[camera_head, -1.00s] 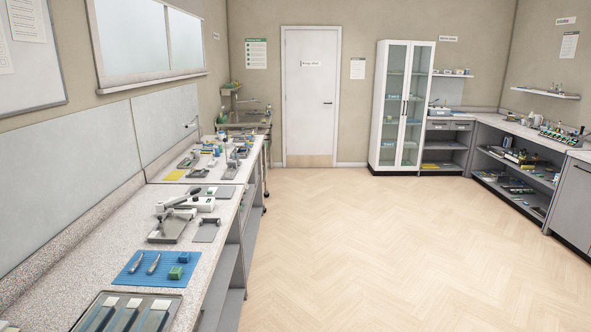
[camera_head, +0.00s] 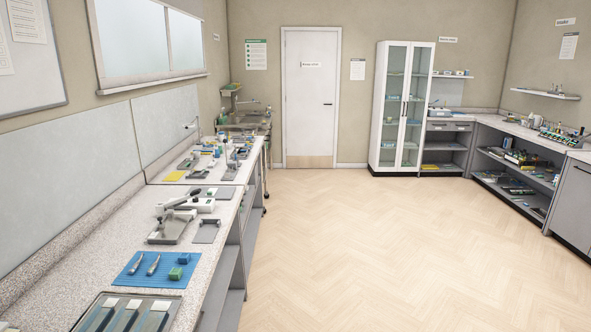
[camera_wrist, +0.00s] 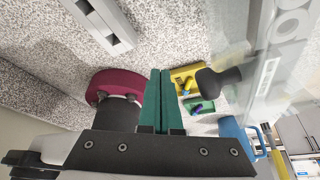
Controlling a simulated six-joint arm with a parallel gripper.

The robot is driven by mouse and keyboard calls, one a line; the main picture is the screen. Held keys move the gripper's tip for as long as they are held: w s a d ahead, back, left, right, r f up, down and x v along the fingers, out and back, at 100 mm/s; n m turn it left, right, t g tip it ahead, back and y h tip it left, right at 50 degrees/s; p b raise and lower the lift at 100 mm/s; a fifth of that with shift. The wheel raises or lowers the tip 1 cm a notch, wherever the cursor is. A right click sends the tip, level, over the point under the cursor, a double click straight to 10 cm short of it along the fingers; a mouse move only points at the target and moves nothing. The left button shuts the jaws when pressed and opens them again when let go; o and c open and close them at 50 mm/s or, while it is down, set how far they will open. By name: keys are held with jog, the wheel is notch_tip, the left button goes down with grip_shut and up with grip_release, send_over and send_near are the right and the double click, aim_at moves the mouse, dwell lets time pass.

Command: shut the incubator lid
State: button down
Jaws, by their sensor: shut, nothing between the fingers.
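My gripper (camera_wrist: 160,76) shows only in the wrist view; its two green fingers are together with nothing between them. To its right is a clear, see-through panel (camera_wrist: 228,38) with a pale grey edge (camera_wrist: 282,48), which looks like the incubator lid. A dark rounded knob (camera_wrist: 217,80) shows by this panel, a little right of my fingertips and apart from them in the picture. I cannot tell the lid's angle, and the incubator body is not clearly seen. In the head view I cannot pick out the incubator or my gripper.
In the wrist view a maroon rounded object (camera_wrist: 112,82) is left of my fingers, a yellow tray (camera_wrist: 178,74) with small items is behind them, and a grey bar (camera_wrist: 100,22) lies on the speckled counter. In the head view the floor (camera_head: 380,240) is clear beside the bench (camera_head: 75,262).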

jog(key=shift+w, duration=2.2)
notch_tip(320, 180, up, 7)
jog(key=s, duration=0.2)
jog(key=shift+r, duration=0.2)
